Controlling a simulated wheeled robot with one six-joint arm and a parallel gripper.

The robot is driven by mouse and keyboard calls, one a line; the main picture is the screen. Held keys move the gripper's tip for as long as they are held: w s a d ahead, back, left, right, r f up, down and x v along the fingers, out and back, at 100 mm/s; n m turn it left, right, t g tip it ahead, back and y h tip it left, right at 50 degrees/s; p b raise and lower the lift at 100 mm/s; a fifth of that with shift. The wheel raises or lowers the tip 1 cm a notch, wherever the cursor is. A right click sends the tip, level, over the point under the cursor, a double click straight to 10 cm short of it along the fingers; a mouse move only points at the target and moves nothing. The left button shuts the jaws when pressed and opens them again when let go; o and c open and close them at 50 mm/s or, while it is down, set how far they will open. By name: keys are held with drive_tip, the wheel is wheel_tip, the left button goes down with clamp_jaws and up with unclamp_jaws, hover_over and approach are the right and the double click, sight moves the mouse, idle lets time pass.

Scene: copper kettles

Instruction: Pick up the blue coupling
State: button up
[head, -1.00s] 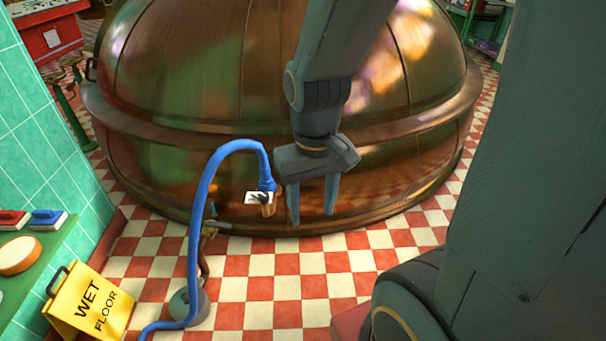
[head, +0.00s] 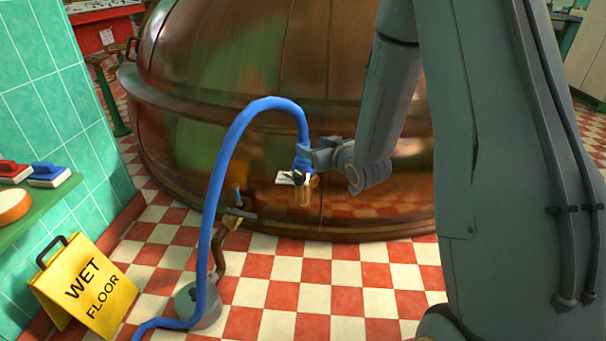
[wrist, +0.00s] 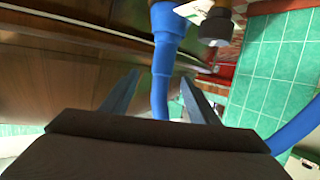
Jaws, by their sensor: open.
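The blue coupling (head: 302,163) sits at the end of the blue hose (head: 215,190), in front of the copper kettle's side. A brownish copper fitting (head: 303,192) is below it, with a white tag (head: 285,179) and a dark knob. My gripper (head: 316,156) comes from the right, its fingers at the coupling. In the wrist view the coupling (wrist: 168,30) runs down the middle and the hose continues from it. The two open fingers (wrist: 160,80) appear on either side of the coupling's hose end. Contact cannot be told.
The large copper kettle (head: 330,70) fills the back. A pipe with a valve (head: 237,215) and a grey round base (head: 199,304) stand below the hose. A yellow wet-floor sign (head: 88,285) is at lower left, near a green shelf (head: 50,205) with brushes.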

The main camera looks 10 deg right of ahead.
drive_tip(key=f, duration=0.1)
drive_tip(key=w+f+t+y+b, duration=0.1)
drive_tip(key=w+f+b, duration=0.1)
drive_tip(key=shift+a+t+y, duration=0.25)
drive_tip(key=shift+t+y, duration=0.15)
drive_tip(key=shift+w+a+n+t+y+b, duration=0.15)
drive_tip(key=shift+w+n+t+y+b, duration=0.3)
drive_tip(key=shift+b, duration=0.45)
drive_tip(key=b+x, duration=0.2)
drive_tip(key=x, duration=0.5)
drive_tip(key=shift+w+r, duration=0.15)
drive_tip(key=shift+w, duration=0.1)
drive_tip(key=c, duration=1.1)
drive_tip(key=shift+o, duration=0.2)
wheel_tip(320, 180, up, 10)
drive_tip(key=p, duration=0.3)
